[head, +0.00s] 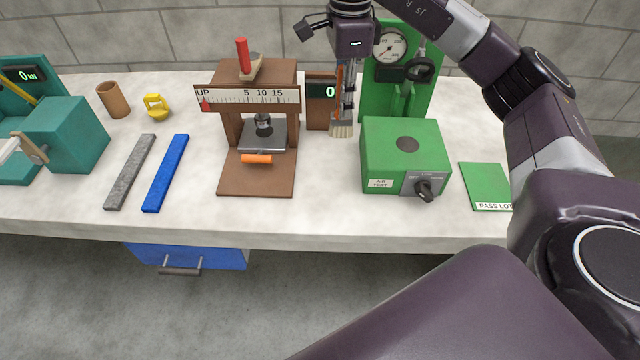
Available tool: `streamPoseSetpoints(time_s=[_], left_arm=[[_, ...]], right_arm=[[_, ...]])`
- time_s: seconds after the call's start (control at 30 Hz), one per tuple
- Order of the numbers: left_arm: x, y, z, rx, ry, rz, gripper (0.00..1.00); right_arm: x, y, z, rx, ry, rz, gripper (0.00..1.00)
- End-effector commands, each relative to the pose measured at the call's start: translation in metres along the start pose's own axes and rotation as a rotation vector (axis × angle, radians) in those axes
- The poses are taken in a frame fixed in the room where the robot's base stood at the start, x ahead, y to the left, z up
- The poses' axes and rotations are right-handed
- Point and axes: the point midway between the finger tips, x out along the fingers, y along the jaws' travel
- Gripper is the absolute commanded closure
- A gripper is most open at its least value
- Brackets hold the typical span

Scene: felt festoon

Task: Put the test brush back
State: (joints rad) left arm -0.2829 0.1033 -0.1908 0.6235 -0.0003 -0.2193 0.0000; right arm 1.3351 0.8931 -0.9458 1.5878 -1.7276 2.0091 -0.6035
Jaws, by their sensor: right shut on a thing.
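The test brush (342,129) is upright with its pale bristles down, between the brown press and the green air tester. A thin orange-red strip, seemingly its handle, shows beside the fingers. My right gripper (347,103) reaches in from the upper right, points down and is shut on the brush. I cannot tell whether the bristles touch the table. The brush stands in front of a small brown display box (320,98) that reads 0. My left gripper is not in view.
A brown press (228,182) with a scale stands left of the brush. A green air tester (395,150) and a green gauge panel (425,45) stand right. A green lot card (485,183), grey bar (130,172), blue bar (166,173), brown cup (114,100) and yellow piece (156,106) lie around.

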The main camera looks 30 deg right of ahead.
Motion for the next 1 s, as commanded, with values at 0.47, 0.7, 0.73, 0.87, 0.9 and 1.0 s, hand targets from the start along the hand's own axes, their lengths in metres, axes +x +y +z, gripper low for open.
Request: streamPoseSetpoints(time_s=[0.47,0.7,0.73,0.87,0.9,1.0], left_arm=[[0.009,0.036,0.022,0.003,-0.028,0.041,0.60],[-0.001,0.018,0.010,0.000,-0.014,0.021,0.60],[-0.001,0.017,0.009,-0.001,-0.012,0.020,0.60],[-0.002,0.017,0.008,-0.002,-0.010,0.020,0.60],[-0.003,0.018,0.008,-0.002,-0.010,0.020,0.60],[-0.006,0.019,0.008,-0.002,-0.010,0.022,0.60]], right_arm=[[0.100,0.003,0.001,-0.002,0.000,0.010,1.00],[0.145,0.002,0.000,0.000,0.002,0.007,1.00],[0.148,0.002,0.000,0.000,0.002,0.006,1.00],[0.158,0.001,0.000,0.000,0.000,0.004,1.00],[0.160,0.001,0.000,0.000,0.000,0.004,1.00],[0.171,0.002,0.000,0.000,0.001,0.005,1.00]])
